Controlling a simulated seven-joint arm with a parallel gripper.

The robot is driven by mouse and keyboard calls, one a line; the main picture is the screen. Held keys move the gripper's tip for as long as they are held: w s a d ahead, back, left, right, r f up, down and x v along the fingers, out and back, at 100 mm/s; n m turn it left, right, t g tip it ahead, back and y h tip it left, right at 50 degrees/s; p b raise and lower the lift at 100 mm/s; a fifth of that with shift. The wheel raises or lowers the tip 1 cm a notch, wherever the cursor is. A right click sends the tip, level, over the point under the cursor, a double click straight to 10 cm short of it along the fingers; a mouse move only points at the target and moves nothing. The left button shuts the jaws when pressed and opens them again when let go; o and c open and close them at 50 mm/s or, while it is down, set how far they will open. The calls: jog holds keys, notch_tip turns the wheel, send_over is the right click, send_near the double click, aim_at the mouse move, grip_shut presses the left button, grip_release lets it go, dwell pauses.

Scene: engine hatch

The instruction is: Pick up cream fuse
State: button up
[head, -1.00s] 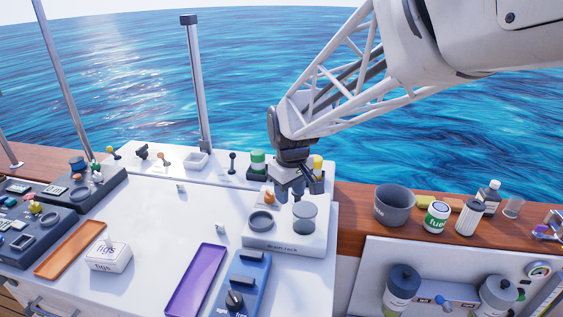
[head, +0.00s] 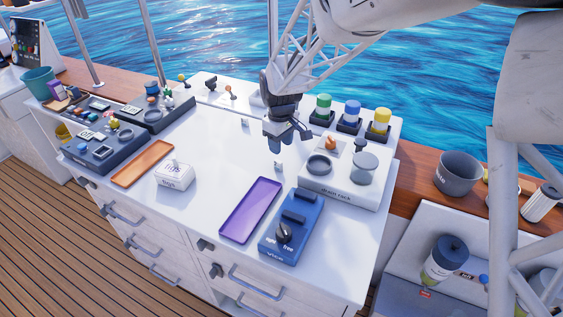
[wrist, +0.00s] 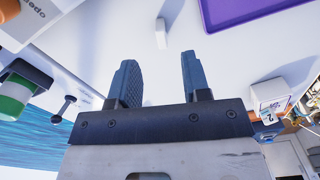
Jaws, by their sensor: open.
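Two small pale upright pieces stand on the white worktop. One (head: 278,164) is between the purple tray and the drain rack, and the other (head: 245,123) is farther back. Both look whitish, so I cannot tell surely which is the cream fuse. My gripper (head: 291,141) is open and empty, pointing down above the worktop just left of the drain rack. In the wrist view my gripper (wrist: 158,65) shows its two fingers apart, with one small pale piece (wrist: 161,33) beyond the gap between them, not touched.
The drain rack (head: 340,192) stands right of my gripper, with green, blue and yellow-capped jars behind. The orange tray (head: 142,164) and figs box (head: 174,181) are left. The middle worktop is mostly clear.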

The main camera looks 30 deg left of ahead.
aim_at(280, 162)
jog(key=shift+f, duration=0.1)
jog(key=shift+f, duration=1.2)
jog(key=shift+f, duration=0.1)
jog(key=shift+a+f, duration=0.1)
jog(key=shift+f, duration=2.4)
jog(key=shift+c, duration=0.2)
grip_shut()
